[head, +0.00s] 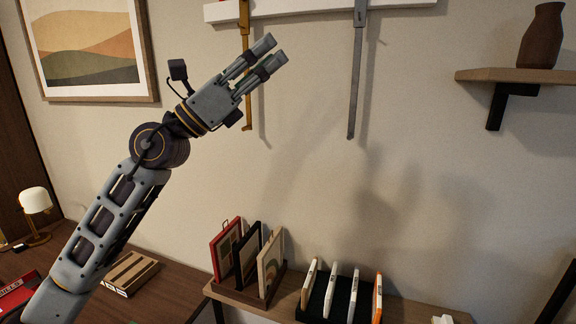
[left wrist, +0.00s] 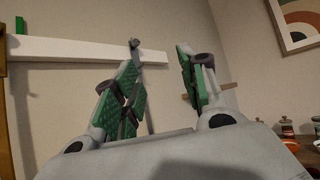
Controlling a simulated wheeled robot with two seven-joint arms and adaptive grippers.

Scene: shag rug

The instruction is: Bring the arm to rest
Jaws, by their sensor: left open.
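My left arm comes in from the lower left in the head view and reaches up in front of the wall. My left gripper (head: 270,57) is open and empty, raised high and pointing up to the right. In the head view it overlaps a brass-coloured hanging bar (head: 245,115); I cannot tell the gap between them. In the left wrist view the two green-padded fingers (left wrist: 160,80) stand apart with nothing between them. My right gripper is not in view.
A white rail (head: 300,10) on the wall carries the brass bar and a grey bar (head: 357,80). Below, a shelf (head: 400,305) holds upright frames (head: 245,255) and thin panels (head: 343,290). A wall shelf (head: 520,76) with a brown vase (head: 541,38) is at right. A lamp (head: 36,205) stands at left.

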